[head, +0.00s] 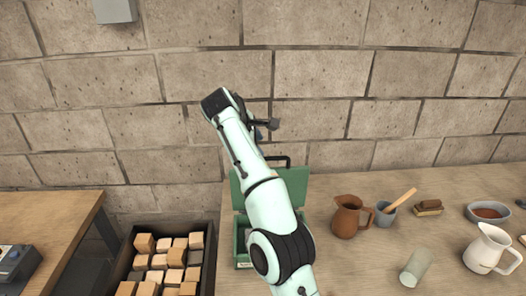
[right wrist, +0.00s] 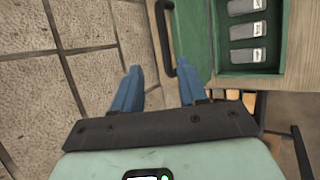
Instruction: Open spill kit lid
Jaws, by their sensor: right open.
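The green spill kit (head: 241,222) stands on the wooden bench by the wall, partly hidden behind my right arm. Its green lid (head: 296,187) is raised and stands up at the back, with a black handle (head: 278,160) on its edge. In the right wrist view the lid (right wrist: 197,38) is tilted away from the open box, and the handle (right wrist: 169,45) shows at its left. Several grey labelled items (right wrist: 247,30) lie inside. My right gripper (head: 268,130) is above and behind the lid; its blue fingers (right wrist: 160,78) are open and empty close to the handle. My left gripper is out of view.
A brown jug (head: 347,217), a grey cup with a wooden tool (head: 385,214), a brush (head: 429,208), a bowl (head: 488,212), a white pitcher (head: 486,250) and a pale cylinder (head: 415,268) stand right of the kit. A crate of wooden blocks (head: 125,262) is left of the bench.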

